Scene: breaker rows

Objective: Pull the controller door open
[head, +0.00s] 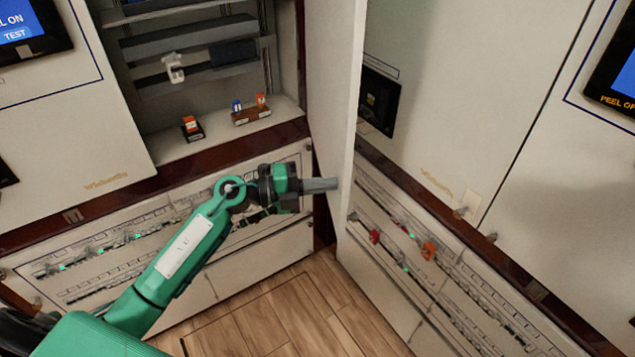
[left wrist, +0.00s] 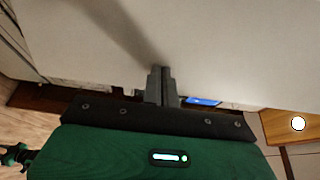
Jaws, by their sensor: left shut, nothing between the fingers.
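The controller door (head: 328,75) is a tall white panel standing open beside the cabinet recess (head: 200,95), its narrow edge facing me. My left gripper (head: 336,184) comes in from the left with its fingers shut and empty. Its tips are at the inner face of the door, near the free edge; I cannot tell whether they touch. In the left wrist view the shut fingers (left wrist: 162,70) point at a broad pale panel (left wrist: 220,45) that fills the upper picture. My right gripper is not in view.
Inside the recess are shelves, a white device (head: 173,68) and small orange and blue blocks (head: 251,110). Breaker rows (head: 130,238) run along the lower left cabinet, and others with red and orange handles (head: 428,250) on the right cabinet. Wooden floor (head: 290,310) lies clear below.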

